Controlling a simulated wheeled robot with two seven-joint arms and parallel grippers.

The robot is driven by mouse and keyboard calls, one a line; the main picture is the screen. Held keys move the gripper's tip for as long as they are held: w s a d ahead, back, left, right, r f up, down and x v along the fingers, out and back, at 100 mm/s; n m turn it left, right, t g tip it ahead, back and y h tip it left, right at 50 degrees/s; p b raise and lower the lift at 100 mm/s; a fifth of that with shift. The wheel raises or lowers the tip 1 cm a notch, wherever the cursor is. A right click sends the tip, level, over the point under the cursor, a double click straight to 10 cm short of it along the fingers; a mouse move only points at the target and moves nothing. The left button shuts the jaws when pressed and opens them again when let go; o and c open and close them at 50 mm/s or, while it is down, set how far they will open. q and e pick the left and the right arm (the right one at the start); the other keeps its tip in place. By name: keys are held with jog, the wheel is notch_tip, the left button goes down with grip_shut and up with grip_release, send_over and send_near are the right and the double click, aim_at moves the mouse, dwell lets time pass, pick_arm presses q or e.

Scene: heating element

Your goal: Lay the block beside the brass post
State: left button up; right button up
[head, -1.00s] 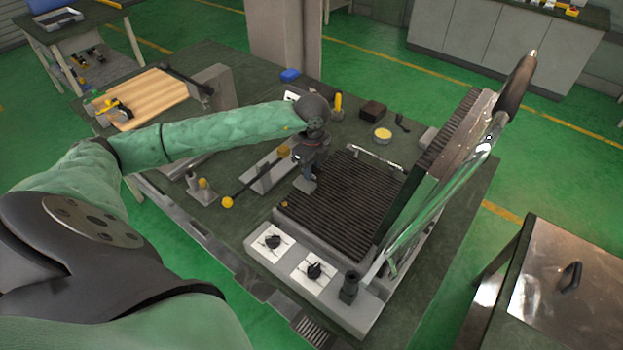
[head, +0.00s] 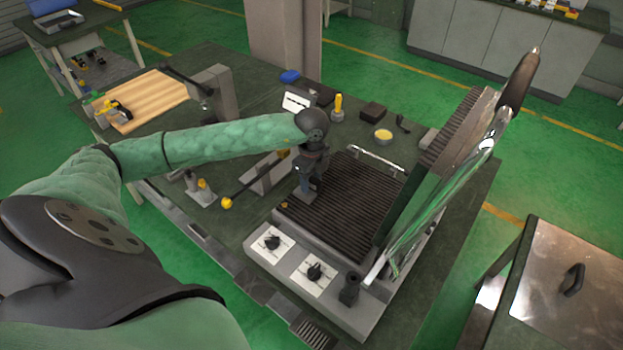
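My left gripper (head: 307,188) points down over the near left part of the dark ribbed heating plate (head: 345,205). A small grey piece shows at its tips; I cannot tell whether it is a held block or the fingertips. The gap between the fingers is hidden. A small brass-coloured spot (head: 285,205), possibly the top of the brass post, shows at the plate's left edge, just left of the gripper's tips. A dark block (head: 372,110) lies on the table behind the plate. My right gripper is out of view.
The plate's ribbed lid (head: 455,135) stands raised on the right, with a long shiny handle bar. Control knobs (head: 315,272) line the front. A yellow-topped round tin (head: 383,135) and a yellow-handled tool (head: 338,108) stand behind. A yellow-knobbed lever (head: 250,185) is to the left.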

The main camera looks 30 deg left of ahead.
aim_at(312, 178)
pick_arm(q)
jog(key=shift+r, duration=0.1)
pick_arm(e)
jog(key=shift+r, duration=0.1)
pick_arm(q)
jog(key=shift+r, duration=0.3)
notch_tip(312, 178, up, 4)
jog(key=shift+w+r+p, duration=0.1)
jog(key=shift+r+p, duration=0.15)
jog(key=shift+p, duration=0.85)
notch_tip(312, 178, up, 7)
jog(key=p, duration=0.2)
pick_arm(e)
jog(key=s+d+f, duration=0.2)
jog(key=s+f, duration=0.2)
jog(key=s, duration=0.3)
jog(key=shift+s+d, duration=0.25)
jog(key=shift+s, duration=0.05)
